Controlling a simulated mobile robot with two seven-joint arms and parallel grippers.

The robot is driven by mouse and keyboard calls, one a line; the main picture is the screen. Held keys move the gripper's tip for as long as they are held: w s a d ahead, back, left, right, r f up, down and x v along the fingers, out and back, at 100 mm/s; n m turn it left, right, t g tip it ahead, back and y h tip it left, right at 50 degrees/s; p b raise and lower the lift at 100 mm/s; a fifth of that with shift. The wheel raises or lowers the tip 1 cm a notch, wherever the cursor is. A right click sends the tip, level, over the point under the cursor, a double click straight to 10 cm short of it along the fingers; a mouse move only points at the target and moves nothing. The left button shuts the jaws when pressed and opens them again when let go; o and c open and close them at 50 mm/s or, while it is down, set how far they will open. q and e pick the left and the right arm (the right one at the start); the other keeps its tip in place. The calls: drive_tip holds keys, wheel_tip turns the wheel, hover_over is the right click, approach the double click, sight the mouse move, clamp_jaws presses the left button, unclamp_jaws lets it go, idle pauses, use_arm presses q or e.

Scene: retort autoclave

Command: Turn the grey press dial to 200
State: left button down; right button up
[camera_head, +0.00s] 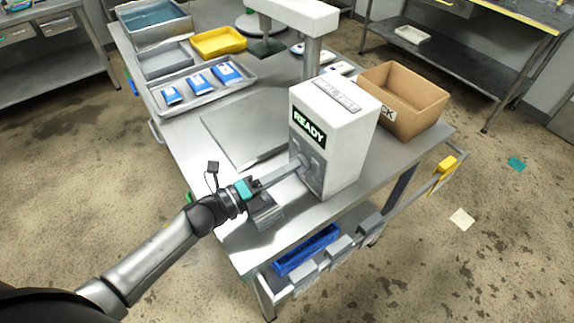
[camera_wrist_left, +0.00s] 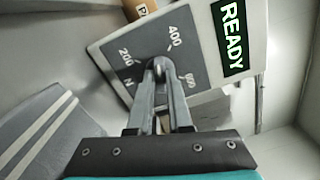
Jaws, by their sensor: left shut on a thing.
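The grey press dial (camera_wrist_left: 158,68) sits on a dark plate marked 200, 400 and a third number, with an N beside the 200. In the left wrist view the 400 is at the top and the 200 is to the left. My left gripper (camera_wrist_left: 157,82) is shut on the dial knob, its two fingers hiding much of it. The knob's pointer is too hidden to read for certain. In the head view my left gripper (camera_head: 299,165) reaches the front of the white press box (camera_head: 345,130), which shows a green READY sign (camera_head: 309,127). My right gripper is not in view.
A cardboard box (camera_head: 420,108) stands just right of the press. A metal tray (camera_head: 247,79) with blue packs and a yellow tray (camera_head: 218,42) are at the back left. A bare steel plate (camera_head: 235,140) lies left of the press. Blue and grey bins hang below the table's front edge.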

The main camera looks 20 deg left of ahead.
use_arm(q)
drive_tip(key=n+p, duration=0.2)
drive_tip(key=n, duration=0.4)
drive_tip(key=shift+n, duration=0.3)
drive_tip(key=n+p, duration=0.2)
drive_tip(key=n, duration=0.4)
drive_tip(key=shift+f, duration=0.1)
idle(0.3)
drive_tip(key=c, duration=0.8)
unclamp_jaws()
drive_tip(key=shift+c, duration=0.2)
drive_tip(key=shift+s, duration=0.1)
drive_tip(key=v, duration=1.5)
drive_tip(key=shift+a, duration=0.1)
